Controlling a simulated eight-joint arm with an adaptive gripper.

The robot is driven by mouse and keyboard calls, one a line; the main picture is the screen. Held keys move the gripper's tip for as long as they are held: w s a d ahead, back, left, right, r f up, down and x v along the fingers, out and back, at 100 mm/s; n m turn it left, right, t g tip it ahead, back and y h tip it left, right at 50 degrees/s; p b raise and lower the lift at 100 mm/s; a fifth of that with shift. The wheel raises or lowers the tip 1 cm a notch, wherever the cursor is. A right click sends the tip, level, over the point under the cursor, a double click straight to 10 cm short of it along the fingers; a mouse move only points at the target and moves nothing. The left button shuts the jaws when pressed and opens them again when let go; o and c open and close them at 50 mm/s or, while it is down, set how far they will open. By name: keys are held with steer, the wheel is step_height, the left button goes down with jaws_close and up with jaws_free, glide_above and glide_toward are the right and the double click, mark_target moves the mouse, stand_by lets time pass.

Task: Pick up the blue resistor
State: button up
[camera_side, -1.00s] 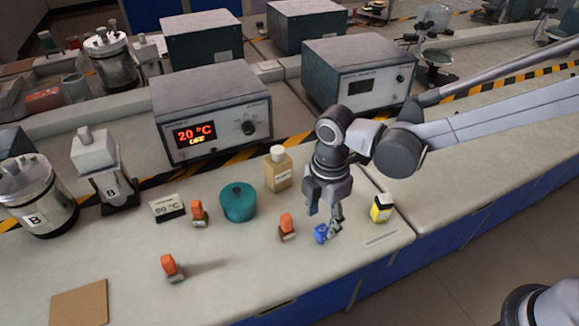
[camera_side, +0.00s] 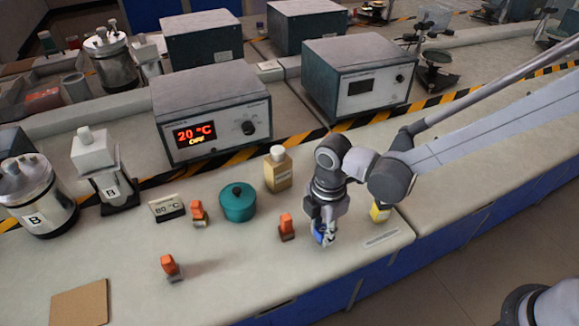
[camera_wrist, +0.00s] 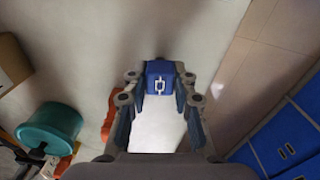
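The blue resistor (camera_side: 319,234) stands on the bench near its front edge, partly hidden by my gripper (camera_side: 326,236) in the side view. In the wrist view the resistor (camera_wrist: 161,76) is a blue block with a white symbol on its face. It lies between and just beyond the tips of my gripper (camera_wrist: 161,94). The fingers are spread to either side of it, and the gripper looks open. Whether a finger touches the block is too small to tell.
An orange-topped piece (camera_side: 287,226) stands just left of the gripper, and a yellow block (camera_side: 380,213) to its right. A teal pot (camera_side: 238,203) and a tan bottle (camera_side: 278,172) stand farther back. The bench front between the orange pieces is clear.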

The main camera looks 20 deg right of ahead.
jaws_close()
